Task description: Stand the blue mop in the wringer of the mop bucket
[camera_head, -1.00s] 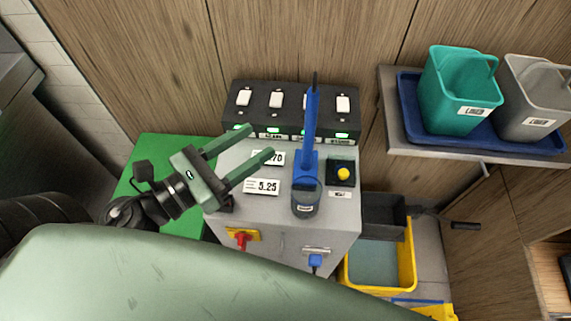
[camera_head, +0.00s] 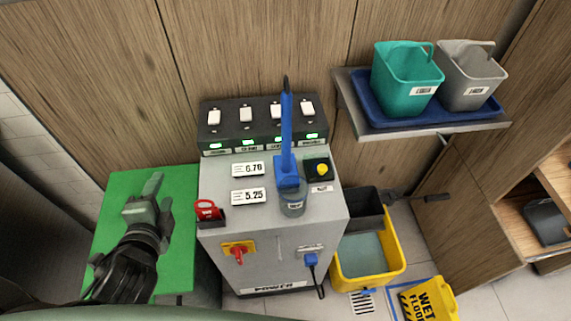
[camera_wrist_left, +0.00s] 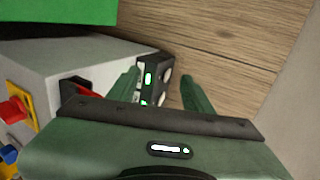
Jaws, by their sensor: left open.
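The blue mop (camera_head: 287,135) stands upright in a grey cup (camera_head: 293,204) on top of the grey cabinet. The yellow mop bucket (camera_head: 392,250) is on the floor right of the cabinet; its dark grey wringer (camera_head: 362,212) is at the back and looks empty. My left gripper (camera_head: 161,189) is open and empty over the green surface, left of the cabinet and well apart from the mop. In the left wrist view its two fingers (camera_wrist_left: 160,85) are spread with nothing between them. My right gripper is not in view.
A black switch panel (camera_head: 262,124) lines the cabinet's back. A shelf (camera_head: 352,103) with a teal bucket (camera_head: 405,82) and a grey bucket (camera_head: 468,76) is at upper right. A wet-floor sign (camera_head: 430,301) stands by the mop bucket.

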